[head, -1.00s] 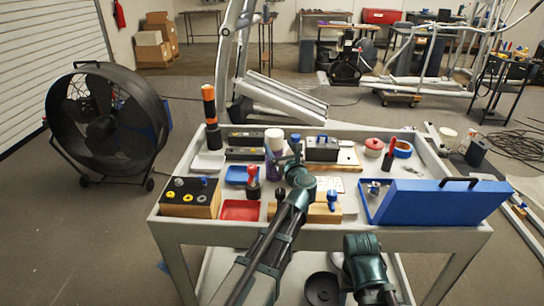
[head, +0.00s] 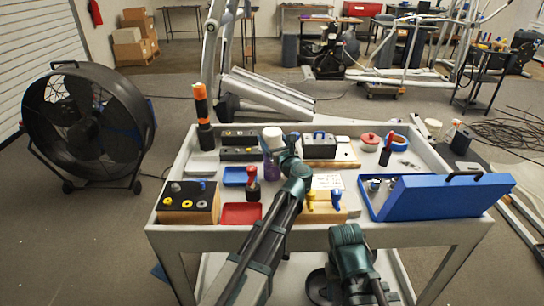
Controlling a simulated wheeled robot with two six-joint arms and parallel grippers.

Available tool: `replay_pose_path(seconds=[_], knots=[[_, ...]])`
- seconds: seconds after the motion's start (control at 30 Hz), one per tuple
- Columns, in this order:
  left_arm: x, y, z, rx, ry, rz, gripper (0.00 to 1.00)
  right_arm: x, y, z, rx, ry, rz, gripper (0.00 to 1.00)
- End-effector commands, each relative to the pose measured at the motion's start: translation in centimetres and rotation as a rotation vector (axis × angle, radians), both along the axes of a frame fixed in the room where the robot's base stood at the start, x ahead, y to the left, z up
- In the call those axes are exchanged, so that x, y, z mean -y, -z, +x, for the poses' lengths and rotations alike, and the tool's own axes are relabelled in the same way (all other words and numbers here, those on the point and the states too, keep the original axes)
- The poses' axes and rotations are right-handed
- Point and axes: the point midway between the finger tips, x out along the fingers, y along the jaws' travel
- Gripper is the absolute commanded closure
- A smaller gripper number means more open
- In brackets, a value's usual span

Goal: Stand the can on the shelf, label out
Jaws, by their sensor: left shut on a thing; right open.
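The can appears to be the purple cylinder (head: 271,168) with a white top, standing upright among the items on the grey cart. My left gripper (head: 282,147) is at its right side and looks shut on it. The gripper and wrist cover part of the can, and its label cannot be made out. I cannot tell whether its base touches the cart. My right arm shows at the bottom right of centre, in front of the cart, but its gripper is out of sight. No separate shelf is clearly identifiable; the cart has a top tray (head: 165,205) and a lower level.
An orange-and-black bottle (head: 202,112) stands at the cart's back left. A blue case (head: 440,200) fills its right front.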

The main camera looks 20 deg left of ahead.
Motion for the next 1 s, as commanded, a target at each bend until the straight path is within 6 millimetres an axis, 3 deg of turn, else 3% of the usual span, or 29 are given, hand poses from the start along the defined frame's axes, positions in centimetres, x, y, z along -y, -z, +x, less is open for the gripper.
replay_pose_path(seconds=[0.03, 0.17, 0.67, 1.0], knots=[[0.0, 0.0, 0.0, 0.0, 0.0, 0.0, 0.78, 0.0, 0.0, 0.0, 0.0, 0.0, 0.0, 0.5], [0.0, 0.0, 0.0, 0.0, 0.0, 0.0, 1.0, 0.0, 0.0, 0.0, 0.0, 0.0, 0.0, 0.5], [0.0, -0.3, 0.0, 0.0, -0.001, 0.0, 1.0, 0.0, -0.3, 0.0, 0.0, 0.0, 0.0, 0.5], [0.0, -2.2, 0.0, 0.0, 0.0, 0.001, 1.0, 0.0, -2.2, 0.0, 0.0, 0.0, 0.0, 0.5]])
